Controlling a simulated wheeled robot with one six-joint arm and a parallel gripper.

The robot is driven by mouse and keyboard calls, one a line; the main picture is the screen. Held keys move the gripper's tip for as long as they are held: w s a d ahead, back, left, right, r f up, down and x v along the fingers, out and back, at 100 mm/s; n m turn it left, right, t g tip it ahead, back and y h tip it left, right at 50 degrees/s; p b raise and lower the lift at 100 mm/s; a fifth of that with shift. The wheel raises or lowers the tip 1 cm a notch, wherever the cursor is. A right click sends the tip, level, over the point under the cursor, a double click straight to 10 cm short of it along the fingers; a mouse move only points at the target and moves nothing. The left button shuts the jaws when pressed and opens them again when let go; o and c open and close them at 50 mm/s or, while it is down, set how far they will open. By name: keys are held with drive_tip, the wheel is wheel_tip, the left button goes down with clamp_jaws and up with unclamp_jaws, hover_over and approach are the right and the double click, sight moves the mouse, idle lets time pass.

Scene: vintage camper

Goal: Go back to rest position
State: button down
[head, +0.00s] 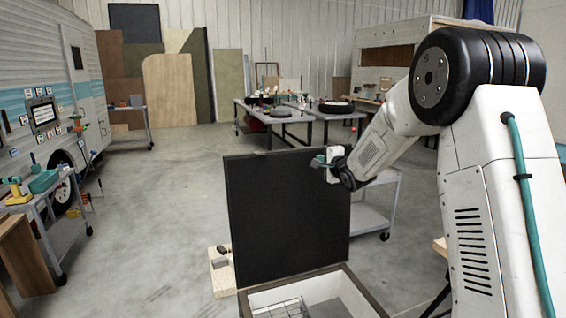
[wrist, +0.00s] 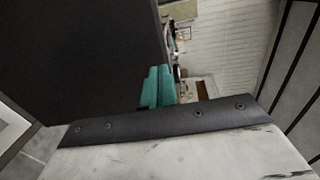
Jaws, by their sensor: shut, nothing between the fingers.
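My gripper (head: 318,162) is at the end of my white arm, in front of the upper right part of a raised dark lid in the head view. In the wrist view its teal fingers (wrist: 157,88) lie side by side, closed together with nothing between them. The dark lid fills the upper left of the wrist view, close beside the fingers. I cannot tell whether the gripper touches it.
The dark lid (head: 285,220) stands upright on an open box (head: 372,302) with a wire rack (head: 283,308) inside. A grey cart (head: 372,219) stands behind it. Worktables (head: 310,116) are farther back. A camper (head: 45,75) and tool cart are left. The concrete floor between is clear.

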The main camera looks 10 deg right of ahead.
drive_tip(key=s+d+f+n+g+h, duration=0.2)
drive_tip(key=s+f+n+g, duration=0.15)
drive_tip(key=f, duration=0.35)
drive_tip(key=s+f+n+g+h, duration=0.15)
drive_tip(key=s+n+g, duration=0.35)
drive_tip(key=s, duration=0.7)
drive_tip(key=s+a+r+n+g, duration=0.2)
drive_tip(key=s+a, duration=0.2)
drive_tip(key=s, duration=1)
drive_tip(key=s+a+r+n+g+y, duration=0.1)
drive_tip(key=s+a+r+n+g, duration=0.1)
drive_tip(key=s, duration=1.2)
drive_tip(key=s+a+r+n+g+y, duration=0.1)
drive_tip(key=s+a+r+n+g, duration=0.2)
drive_tip(key=s, duration=1.1)
drive_tip(key=a+r+n, duration=0.1)
drive_tip(key=a, duration=0.1)
drive_tip(key=shift+a, duration=0.4)
